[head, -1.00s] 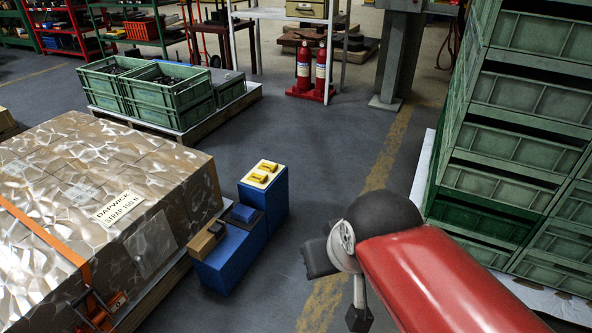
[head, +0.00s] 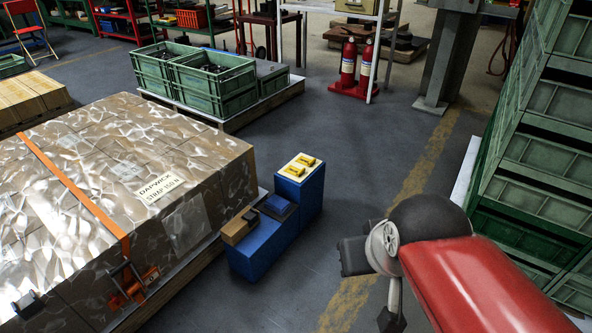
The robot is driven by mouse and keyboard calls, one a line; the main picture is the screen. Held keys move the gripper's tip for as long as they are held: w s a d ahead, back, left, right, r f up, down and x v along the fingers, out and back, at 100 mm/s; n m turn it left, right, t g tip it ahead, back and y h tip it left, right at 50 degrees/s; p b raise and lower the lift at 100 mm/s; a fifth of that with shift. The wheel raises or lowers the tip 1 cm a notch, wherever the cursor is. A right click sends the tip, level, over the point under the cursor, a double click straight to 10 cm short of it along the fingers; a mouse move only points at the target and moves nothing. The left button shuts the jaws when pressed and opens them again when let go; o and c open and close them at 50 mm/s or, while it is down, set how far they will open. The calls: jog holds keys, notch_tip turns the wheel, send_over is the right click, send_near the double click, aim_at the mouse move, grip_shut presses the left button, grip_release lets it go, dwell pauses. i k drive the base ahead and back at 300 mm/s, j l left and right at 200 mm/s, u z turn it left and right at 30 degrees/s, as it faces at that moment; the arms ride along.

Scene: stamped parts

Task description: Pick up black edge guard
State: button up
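A small black piece (head: 249,215), which looks like the black edge guard, sits on a tan wooden block (head: 237,229) on the lower blue step. To its right, a blue piece (head: 277,204) lies on a dark pad (head: 287,215). On the higher blue step, yellow pieces (head: 304,162) lie on a white plate (head: 290,175). The dark end of my red arm, with my gripper (head: 372,285), hangs to the right of the blue steps, apart from them. Its fingers are not clear enough to tell open from shut. I see nothing held.
A wrapped, strapped load (head: 130,170) on a pallet stands left of the steps, with an orange ratchet (head: 133,285) and a dark grey piece (head: 27,304) at its edge. Green crates (head: 530,200) are stacked at right. The floor between is clear.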

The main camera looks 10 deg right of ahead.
aim_at(27, 306)
jog(key=u, duration=2.1)
jog(key=i+z, duration=0.3)
jog(key=i+j+z, duration=0.15)
jog(key=i+z, duration=0.2)
jog(key=i, duration=0.2)
jog(key=i+j+z, duration=0.3)
jog(key=i+l, duration=0.1)
